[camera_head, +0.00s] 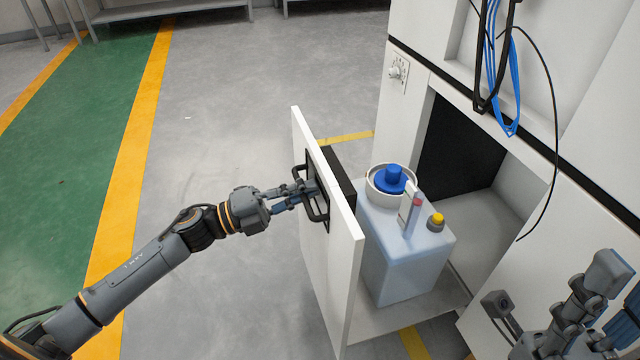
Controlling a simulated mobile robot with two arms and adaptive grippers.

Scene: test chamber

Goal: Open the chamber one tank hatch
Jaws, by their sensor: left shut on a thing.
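The tank hatch (338,262) is a white panel with a black handle (317,212) on its outer face. It stands out from the white chamber cabinet (408,115), with an opening behind it. A translucent bluish tank (405,262) with a blue cap (392,178) and a yellow-topped fitting (436,221) stands behind the panel, outside the dark opening. My left gripper (297,194) is shut on the black handle, its fingers partly hidden there. My right arm is at the bottom right; its gripper's fingertips cannot be made out clearly.
Blue and black cables (505,80) hang down the cabinet front at the upper right. A knob (397,72) sits on the cabinet's side. Grey floor (230,110) left of the hatch is clear. A metal shelf (165,9) stands at the back.

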